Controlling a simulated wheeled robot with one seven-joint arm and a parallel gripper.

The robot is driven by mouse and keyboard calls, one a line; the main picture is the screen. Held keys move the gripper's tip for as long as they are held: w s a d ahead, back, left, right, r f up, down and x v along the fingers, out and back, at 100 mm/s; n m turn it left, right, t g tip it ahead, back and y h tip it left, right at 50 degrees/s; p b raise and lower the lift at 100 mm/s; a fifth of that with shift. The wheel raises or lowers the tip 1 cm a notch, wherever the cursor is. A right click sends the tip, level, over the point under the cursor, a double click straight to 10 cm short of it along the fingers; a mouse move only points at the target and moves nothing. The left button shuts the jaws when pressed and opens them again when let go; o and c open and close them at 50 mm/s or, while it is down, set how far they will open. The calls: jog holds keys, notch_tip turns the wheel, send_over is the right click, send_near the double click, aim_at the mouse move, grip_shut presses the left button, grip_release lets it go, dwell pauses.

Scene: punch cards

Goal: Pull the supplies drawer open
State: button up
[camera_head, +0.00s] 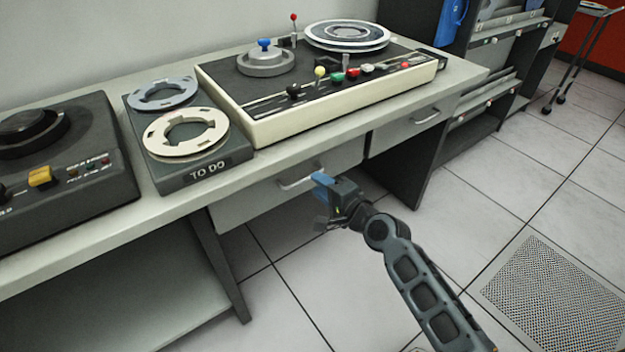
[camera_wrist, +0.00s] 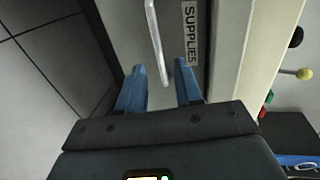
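The supplies drawer (camera_head: 246,206) is a grey front under the worktop, below the TO DO tray and the cream console. It looks shut. Its bar handle (camera_head: 292,184) is pale metal. In the wrist view the handle (camera_wrist: 155,42) runs beside the SUPPLIES label (camera_wrist: 190,32). My gripper (camera_head: 320,180) is at the handle's right end. In the wrist view my gripper (camera_wrist: 161,68) is open, its blue fingers apart, with the handle's near end between the fingertips. I see no finger clearly touching the bar. The gripper hides part of the drawer front in the head view.
A second drawer (camera_head: 408,132) with its own handle is to the right. The cream console (camera_head: 318,110), the TO DO tray (camera_head: 185,180) and a dark device (camera_head: 75,185) stand on the worktop (camera_head: 275,165). The tiled floor (camera_head: 300,275) before the drawer looks clear.

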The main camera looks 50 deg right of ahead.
jog(key=shift+x, duration=2)
jog(key=shift+c, duration=0.2)
grip_shut()
